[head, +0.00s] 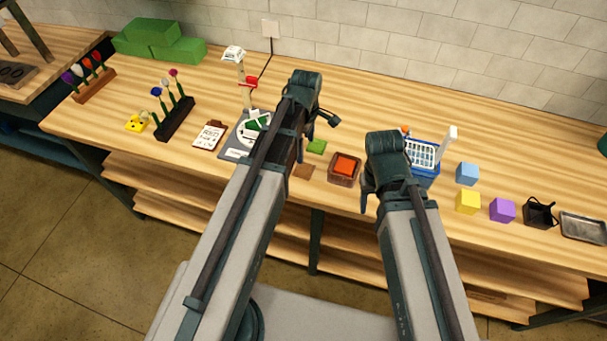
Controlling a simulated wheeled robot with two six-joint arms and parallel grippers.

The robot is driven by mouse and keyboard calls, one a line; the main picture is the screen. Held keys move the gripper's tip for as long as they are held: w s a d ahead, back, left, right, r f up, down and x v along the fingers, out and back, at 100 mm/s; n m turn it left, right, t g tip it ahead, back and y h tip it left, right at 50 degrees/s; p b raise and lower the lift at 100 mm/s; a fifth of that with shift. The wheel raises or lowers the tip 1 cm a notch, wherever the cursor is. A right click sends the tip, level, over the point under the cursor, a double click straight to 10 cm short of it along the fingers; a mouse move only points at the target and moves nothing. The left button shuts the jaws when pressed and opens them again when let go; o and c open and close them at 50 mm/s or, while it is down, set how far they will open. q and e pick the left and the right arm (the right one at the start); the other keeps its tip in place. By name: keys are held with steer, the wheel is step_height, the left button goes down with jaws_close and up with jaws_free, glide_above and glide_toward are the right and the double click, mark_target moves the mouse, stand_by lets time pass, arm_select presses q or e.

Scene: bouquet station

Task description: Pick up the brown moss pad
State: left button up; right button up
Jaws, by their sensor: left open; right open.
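The brown moss pad (304,171) is a small flat brown square lying on the wooden table, just right of my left arm, which may cover part of its left edge. A green pad (316,146) lies just behind it. My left gripper (322,122) is open and empty, above the table and farther back than the brown pad. My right gripper (369,190) is open and empty, to the right of the pad near the table's front edge.
A brown box with an orange-red block (346,165) stands right of the pad. A blue basket (425,160) is behind my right arm. Blue (467,173), yellow (468,201) and purple (502,210) cubes stand right. A flower rack (174,120) stands left. The back middle is clear.

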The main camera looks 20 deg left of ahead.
arm_select(q)
steer(key=b, duration=0.4)
glide_above(305, 169)
step_height(305, 169, down, 5)
steer(key=shift+w+r, duration=0.1)
steer(key=shift+w, duration=0.05)
step_height(305, 169, down, 6)
steer(key=b, duration=0.5)
steer(key=shift+d+r, duration=0.1)
steer(key=shift+r, duration=0.25)
